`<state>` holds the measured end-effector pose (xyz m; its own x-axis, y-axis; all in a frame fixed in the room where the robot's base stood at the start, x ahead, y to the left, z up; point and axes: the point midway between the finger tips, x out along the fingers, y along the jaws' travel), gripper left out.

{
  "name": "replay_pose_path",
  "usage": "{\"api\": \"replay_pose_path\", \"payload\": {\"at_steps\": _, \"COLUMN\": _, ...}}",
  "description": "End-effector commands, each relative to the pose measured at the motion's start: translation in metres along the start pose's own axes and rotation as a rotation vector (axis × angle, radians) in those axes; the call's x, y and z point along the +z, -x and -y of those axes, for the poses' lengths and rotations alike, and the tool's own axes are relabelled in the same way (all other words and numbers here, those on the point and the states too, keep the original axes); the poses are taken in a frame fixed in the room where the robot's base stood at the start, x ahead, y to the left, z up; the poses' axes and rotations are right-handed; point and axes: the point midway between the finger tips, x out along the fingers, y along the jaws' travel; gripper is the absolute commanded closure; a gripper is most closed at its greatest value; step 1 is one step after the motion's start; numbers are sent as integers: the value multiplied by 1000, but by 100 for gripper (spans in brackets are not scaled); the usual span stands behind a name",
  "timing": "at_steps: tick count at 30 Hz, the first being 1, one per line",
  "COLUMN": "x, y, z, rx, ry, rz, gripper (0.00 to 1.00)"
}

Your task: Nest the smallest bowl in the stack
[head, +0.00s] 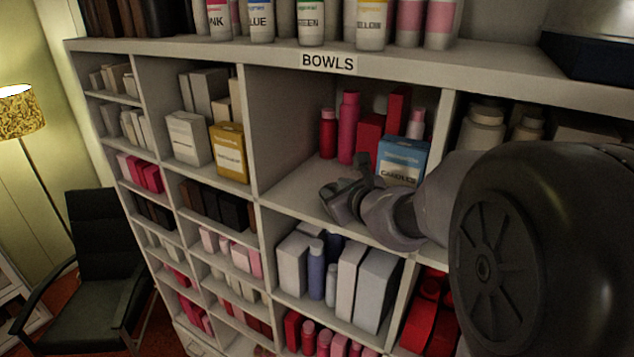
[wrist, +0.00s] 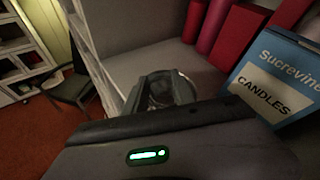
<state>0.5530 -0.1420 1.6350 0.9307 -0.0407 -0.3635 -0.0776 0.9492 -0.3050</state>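My gripper (head: 346,193) is at the front of the open compartment under the "BOWLS" label (head: 328,62). In the wrist view my gripper (wrist: 160,88) shows grey fingers around a roundish, glassy grey patch. I cannot tell whether that patch is a bowl or part of the gripper, nor whether the fingers are open or shut. No bowl or stack of bowls can be clearly made out in either view.
A blue candles box (head: 402,160) stands close behind and right of my gripper; it also shows in the wrist view (wrist: 275,80). Red and pink bottles (head: 348,127) stand at the back. The compartment's left floor (head: 290,190) is bare. A dark chair (head: 95,250) stands left.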

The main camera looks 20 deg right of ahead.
Motion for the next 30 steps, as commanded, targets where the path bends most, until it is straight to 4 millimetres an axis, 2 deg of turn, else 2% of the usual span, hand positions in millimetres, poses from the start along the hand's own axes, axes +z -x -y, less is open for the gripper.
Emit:
{"api": "replay_pose_path", "payload": {"at_steps": 19, "x": 0, "y": 0, "z": 0, "rx": 1, "ry": 0, "rz": -1, "gripper": 66}}
{"api": "replay_pose_path", "payload": {"at_steps": 27, "x": 48, "y": 20, "z": 17, "rx": -1, "ry": 3, "rz": 1, "gripper": 66}}
{"api": "replay_pose_path", "payload": {"at_steps": 30, "x": 58, "y": 24, "z": 20, "rx": 1, "ry": 3, "rz": 1, "gripper": 66}}
